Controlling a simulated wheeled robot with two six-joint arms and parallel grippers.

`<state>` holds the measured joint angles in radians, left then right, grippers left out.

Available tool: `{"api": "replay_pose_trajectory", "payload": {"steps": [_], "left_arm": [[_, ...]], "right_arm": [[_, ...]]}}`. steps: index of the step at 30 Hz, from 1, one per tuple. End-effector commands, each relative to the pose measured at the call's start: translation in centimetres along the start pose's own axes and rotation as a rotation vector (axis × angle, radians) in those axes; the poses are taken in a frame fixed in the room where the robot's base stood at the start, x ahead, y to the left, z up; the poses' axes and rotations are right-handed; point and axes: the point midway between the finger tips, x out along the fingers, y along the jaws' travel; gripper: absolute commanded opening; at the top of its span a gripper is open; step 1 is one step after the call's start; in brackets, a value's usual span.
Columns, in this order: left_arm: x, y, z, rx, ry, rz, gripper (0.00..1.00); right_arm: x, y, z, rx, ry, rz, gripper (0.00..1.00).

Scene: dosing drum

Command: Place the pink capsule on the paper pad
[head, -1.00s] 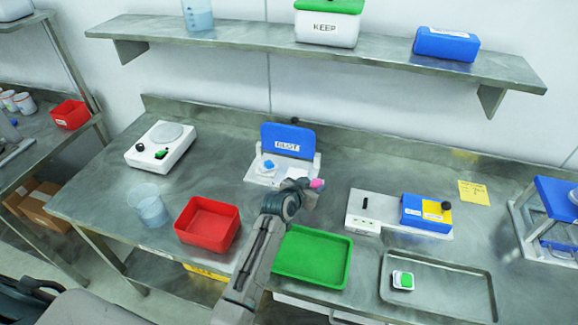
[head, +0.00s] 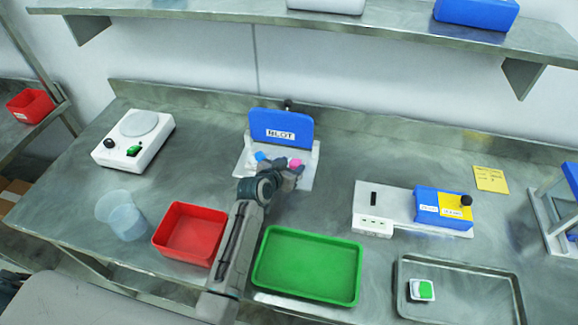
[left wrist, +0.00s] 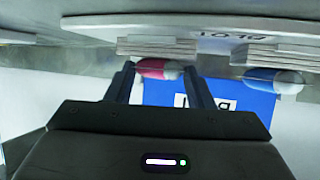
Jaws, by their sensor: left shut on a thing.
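The pink capsule (head: 296,163) is between the fingertips of my left gripper (head: 294,172), which is shut on it. In the left wrist view the capsule (left wrist: 157,68) shows pink and greyish between the two dark fingers. The gripper is over the white base of the BLOT station (head: 243,172), in front of its upright blue panel (head: 281,122). A blue-and-white capsule (head: 261,156) is on the left part of this base; it also shows in the left wrist view (left wrist: 274,79). The arm hides part of the pad area, and I cannot tell whether the pink capsule touches it. My right gripper is not in view.
A red tray (head: 160,241) and a green tray (head: 358,290) stand in front of the station. A clear beaker (head: 120,216) and a white scale-like device (head: 150,147) are left. A blue-and-yellow device (head: 428,203) and a metal tray (head: 405,263) are right.

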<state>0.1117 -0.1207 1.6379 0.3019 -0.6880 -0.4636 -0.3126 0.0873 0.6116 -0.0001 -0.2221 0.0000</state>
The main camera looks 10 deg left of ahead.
Motion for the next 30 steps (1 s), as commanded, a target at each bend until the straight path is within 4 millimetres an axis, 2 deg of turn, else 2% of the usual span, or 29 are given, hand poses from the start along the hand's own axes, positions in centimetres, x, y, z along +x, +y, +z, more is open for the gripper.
{"api": "replay_pose_trajectory", "payload": {"steps": [2,3,6,10,14,19,23,30], "left_arm": [[0.0,0.0,0.1,0.000,-0.004,0.000,0.27],[0.0,0.0,0.1,0.000,-0.005,0.000,0.54],[0.0,0.0,0.1,0.000,-0.005,0.000,0.70],[0.0,0.0,0.1,0.000,-0.004,0.000,0.70],[-0.1,0.0,0.1,0.000,-0.004,0.000,0.70],[-1.1,0.0,0.2,0.001,-0.002,-0.001,0.70],[-3.2,0.0,0.2,0.002,-0.002,-0.001,0.70],[-8.0,-0.1,0.2,0.003,-0.002,-0.001,0.70]], "right_arm": [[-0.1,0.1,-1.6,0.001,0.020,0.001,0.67],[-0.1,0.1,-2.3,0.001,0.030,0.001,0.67],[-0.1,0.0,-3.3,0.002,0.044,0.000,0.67],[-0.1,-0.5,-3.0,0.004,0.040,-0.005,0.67],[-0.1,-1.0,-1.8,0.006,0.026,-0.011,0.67],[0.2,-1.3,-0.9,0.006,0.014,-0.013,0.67],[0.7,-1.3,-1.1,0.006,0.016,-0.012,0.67],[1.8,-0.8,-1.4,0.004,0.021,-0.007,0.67]]}}
